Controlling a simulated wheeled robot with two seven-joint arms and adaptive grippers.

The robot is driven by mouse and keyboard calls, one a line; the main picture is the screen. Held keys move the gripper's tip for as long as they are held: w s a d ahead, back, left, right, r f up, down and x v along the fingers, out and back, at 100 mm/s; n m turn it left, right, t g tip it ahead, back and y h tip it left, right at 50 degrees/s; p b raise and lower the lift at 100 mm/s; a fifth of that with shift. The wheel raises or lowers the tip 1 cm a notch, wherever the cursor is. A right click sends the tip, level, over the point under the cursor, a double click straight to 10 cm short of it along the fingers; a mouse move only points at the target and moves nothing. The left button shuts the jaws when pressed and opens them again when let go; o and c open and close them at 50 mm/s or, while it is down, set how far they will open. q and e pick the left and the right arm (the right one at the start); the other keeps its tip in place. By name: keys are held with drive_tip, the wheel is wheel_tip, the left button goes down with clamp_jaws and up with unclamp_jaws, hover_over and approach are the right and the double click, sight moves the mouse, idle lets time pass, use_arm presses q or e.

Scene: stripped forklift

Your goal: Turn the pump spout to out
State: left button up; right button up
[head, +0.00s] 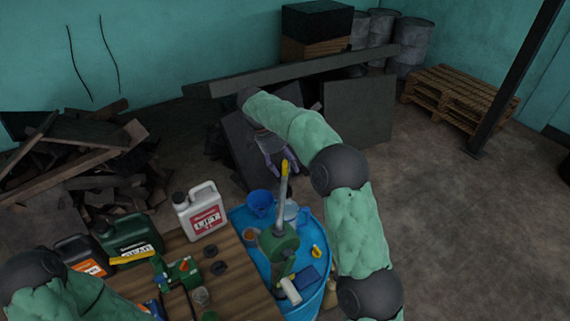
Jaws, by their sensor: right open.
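A hand pump (278,243) with a green body stands at the blue tub (312,297). A grey lever with a yellow tip (284,168) rises from it, nearly upright. A pale, short cylinder (290,291) sits below the green body; it may be the spout, but I cannot tell for sure. My right gripper (273,165) is open, just left of the yellow tip and close to it; I cannot tell whether they touch. My left arm shows at the lower left, but its gripper is out of view.
A wooden table (222,250) bears a white jug (201,211), a dark green can (128,236) and small parts. A blue cup (261,204) and a yellow item (316,252) are in the tub. Scrap wood (85,150) lies left. A pallet (460,98) stands right; floor there is clear.

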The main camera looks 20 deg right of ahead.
drive_tip(key=shift+w+a+r, duration=0.2)
drive_tip(key=shift+a+r, duration=0.1)
drive_tip(key=shift+r, duration=0.2)
drive_tip(key=s+v, duration=0.1)
drive_tip(key=v, duration=0.5)
drive_tip(key=shift+w+r, duration=0.2)
drive_tip(key=shift+w, duration=0.2)
